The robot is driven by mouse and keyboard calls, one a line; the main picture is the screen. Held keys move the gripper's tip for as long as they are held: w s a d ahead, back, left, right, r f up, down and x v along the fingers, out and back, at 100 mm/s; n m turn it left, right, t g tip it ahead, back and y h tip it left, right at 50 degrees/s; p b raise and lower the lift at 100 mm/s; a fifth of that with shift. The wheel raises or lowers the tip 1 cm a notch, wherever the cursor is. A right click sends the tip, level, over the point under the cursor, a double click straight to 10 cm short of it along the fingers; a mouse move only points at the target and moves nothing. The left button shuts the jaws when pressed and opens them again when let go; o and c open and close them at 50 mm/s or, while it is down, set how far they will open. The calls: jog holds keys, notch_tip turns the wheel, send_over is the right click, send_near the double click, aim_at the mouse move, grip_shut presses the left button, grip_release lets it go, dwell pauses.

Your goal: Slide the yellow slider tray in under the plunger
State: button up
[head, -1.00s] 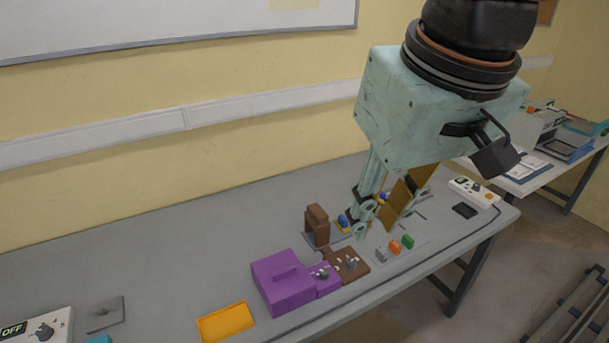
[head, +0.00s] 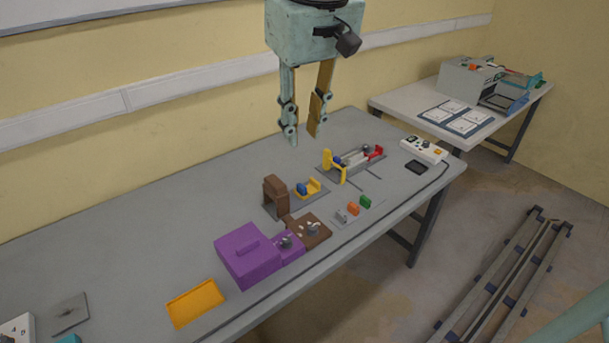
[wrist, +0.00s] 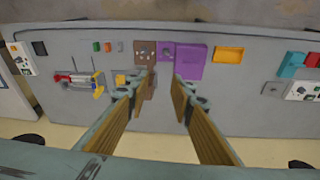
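The yellow slider tray (head: 314,188) sits on a dark plate on the bench, to the right of the brown upright housing (head: 275,192), with a blue piece (head: 302,188) at its near left side. It stands beside the housing, not inside it. I cannot make out the plunger itself. In the wrist view the yellow tray (wrist: 121,79) shows small beside my left finger, and the brown housing is partly covered by it. My gripper (head: 303,139) is open and empty, pointing down, raised above and behind the tray.
A purple box (head: 243,250) and a brown block (head: 304,230) with a knob stand in front. A shallow orange tray (head: 195,303) lies at front left. A yellow-ended fixture (head: 352,160) with red and blue parts stands to the right. Orange, green and grey pieces lie nearby.

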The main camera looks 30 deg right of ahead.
jog(key=w+d+f, duration=0.4)
jog(key=w, duration=0.6)
jog(key=n+g+p, duration=0.1)
jog(key=g, duration=0.2)
send_over(315, 180)
notch_tip(315, 180, down, 25)
jog(key=shift+s+f, duration=0.1)
jog(key=shift+f+b, duration=0.65)
jog(key=shift+f, duration=6.15)
jog(key=shift+c, duration=0.6)
grip_shut()
